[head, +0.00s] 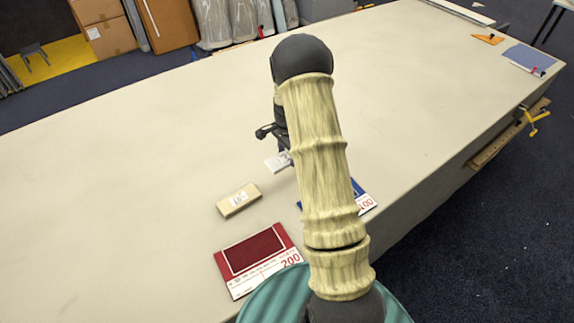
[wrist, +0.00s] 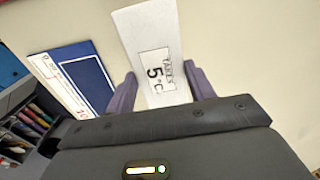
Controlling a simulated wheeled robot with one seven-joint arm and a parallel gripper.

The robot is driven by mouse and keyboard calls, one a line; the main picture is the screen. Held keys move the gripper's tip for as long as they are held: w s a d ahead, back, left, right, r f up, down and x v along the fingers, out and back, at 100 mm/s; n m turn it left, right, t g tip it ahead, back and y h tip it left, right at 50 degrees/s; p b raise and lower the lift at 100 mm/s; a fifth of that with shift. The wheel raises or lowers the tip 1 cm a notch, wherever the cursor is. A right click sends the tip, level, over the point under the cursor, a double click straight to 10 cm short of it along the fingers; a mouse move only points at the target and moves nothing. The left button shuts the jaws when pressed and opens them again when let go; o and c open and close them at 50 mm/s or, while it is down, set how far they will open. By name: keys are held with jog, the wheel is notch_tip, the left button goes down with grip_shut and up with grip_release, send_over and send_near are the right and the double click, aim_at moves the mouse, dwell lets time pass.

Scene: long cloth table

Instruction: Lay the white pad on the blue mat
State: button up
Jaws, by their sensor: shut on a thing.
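The white pad (wrist: 148,32) is a flat pale slab with a printed "5°C" label, gripped between the two dark fingers of my gripper (wrist: 160,72). In the head view the white pad (head: 276,162) shows beside my gripper (head: 287,157), left of my arm. The blue mat (wrist: 88,80), a blue panel on a white card, lies left of the pad in the wrist view, apart from it. In the head view my arm hides most of the blue mat (head: 359,188). I cannot tell how high the pad is above the table.
A tan labelled block (head: 238,204) and a red mat (head: 255,250) marked 200 lie left of my arm on the cloth table (head: 130,180). An orange piece (head: 488,39) and a grey-blue mat (head: 529,58) lie at the far right. The table's left part is clear.

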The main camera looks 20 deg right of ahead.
jog(key=shift+r, duration=0.95)
jog(key=shift+s+a+f+n, duration=0.1)
jog(key=shift+s+a+n, duration=0.05)
jog(key=shift+a+n, duration=0.3)
jog(key=s+a+f+n+p, duration=0.1)
jog(key=s+a+n+p, duration=0.1)
jog(key=a+n, duration=0.1)
jog(key=s+a+f+n+p, duration=0.1)
jog(key=s+a+n+p, duration=0.2)
jog(key=n, duration=0.3)
jog(key=s+a+f+n+p, duration=0.1)
jog(key=s+a+n+p, duration=0.1)
jog(key=a+n, duration=0.3)
jog(key=shift+s+a+f+p, duration=0.2)
jog(key=shift+a+f+p, duration=0.05)
jog(key=shift+f+p, duration=0.2)
jog(key=shift+s+a+f+n, duration=0.1)
jog(key=shift+a+n, duration=0.05)
jog(key=shift+n, duration=0.3)
